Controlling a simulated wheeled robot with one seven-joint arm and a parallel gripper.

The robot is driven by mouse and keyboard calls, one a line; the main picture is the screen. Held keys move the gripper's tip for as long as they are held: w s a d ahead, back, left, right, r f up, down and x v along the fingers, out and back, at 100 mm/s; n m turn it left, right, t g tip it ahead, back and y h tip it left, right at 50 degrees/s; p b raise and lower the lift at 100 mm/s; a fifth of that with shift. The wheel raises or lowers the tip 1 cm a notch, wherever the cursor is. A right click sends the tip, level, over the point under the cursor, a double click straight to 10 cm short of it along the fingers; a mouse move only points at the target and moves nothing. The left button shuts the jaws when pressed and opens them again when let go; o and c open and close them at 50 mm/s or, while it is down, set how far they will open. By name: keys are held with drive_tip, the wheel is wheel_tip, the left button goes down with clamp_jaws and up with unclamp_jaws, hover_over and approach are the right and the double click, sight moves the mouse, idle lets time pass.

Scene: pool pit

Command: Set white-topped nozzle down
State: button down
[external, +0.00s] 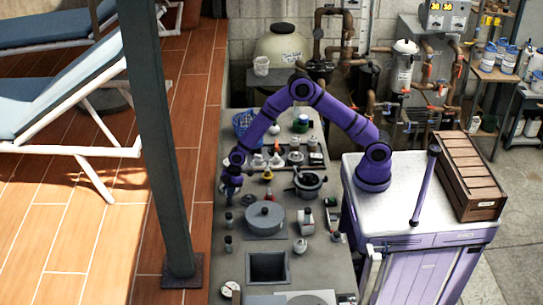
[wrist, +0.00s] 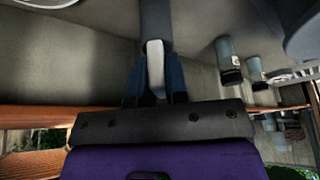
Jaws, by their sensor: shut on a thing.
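My gripper (external: 230,190) is low over the left edge of the grey worktop. In the wrist view its two blue-sided fingers (wrist: 155,82) are shut on the white-topped nozzle (wrist: 155,62). The white part sits between the fingers, and a dark grey part extends away from them. In the external view the nozzle is too small and hidden by the gripper to make out. I cannot tell whether its far end touches the worktop.
Two small dark-capped bottles (external: 229,220) stand just in front of my gripper. A round lidded pot (external: 265,218) is to the right, with a square opening (external: 267,267) nearer. A blue basket (external: 244,122) is behind. A dark post (external: 160,140) rises left of the worktop.

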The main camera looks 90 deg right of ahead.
drive_tip(key=c, duration=1.1)
unclamp_jaws()
